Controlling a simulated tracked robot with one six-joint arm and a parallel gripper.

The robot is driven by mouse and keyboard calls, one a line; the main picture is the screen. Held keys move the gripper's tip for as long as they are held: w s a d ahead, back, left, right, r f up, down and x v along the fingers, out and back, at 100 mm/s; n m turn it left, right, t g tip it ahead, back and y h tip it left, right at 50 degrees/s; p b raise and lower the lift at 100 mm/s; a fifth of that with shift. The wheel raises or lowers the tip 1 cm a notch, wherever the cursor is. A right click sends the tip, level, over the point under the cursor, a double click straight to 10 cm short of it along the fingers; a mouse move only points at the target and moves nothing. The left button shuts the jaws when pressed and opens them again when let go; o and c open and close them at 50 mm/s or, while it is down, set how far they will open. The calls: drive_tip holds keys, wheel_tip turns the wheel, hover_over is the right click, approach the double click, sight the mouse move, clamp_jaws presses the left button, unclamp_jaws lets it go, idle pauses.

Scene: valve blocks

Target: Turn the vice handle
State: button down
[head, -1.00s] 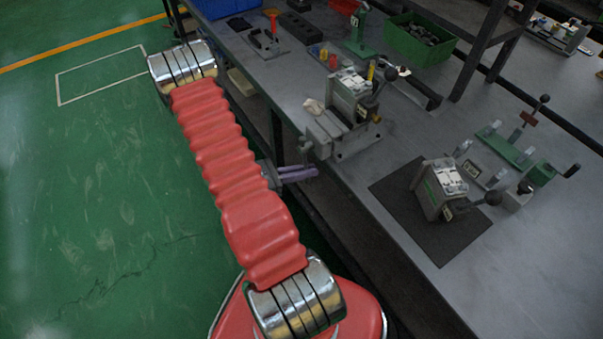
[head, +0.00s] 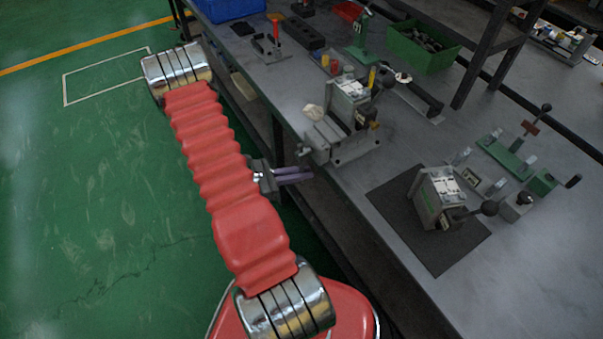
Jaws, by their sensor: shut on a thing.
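The grey vice (head: 350,145) stands at the table's near edge, its front end pointing toward my arm. A small part of its front, around the vice handle (head: 304,151), shows just off the edge; the handle is small and partly hidden. My gripper (head: 296,175), with purple fingers, reaches right from behind my red arm to just below that front end. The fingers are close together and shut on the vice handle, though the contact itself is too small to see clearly.
A second grey block with a black knob (head: 440,198) stands on a dark mat (head: 430,250) to the right. A green fixture (head: 515,160), a green bin (head: 425,50) and a shelf post (head: 490,55) are farther back. Green floor (head: 100,220) is open at left.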

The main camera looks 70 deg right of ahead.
drive_tip(key=c, duration=1.8)
unclamp_jaws()
drive_tip(key=shift+w+a, duration=0.1)
drive_tip(key=v, duration=1.3)
drive_tip(key=shift+w+a, duration=0.2)
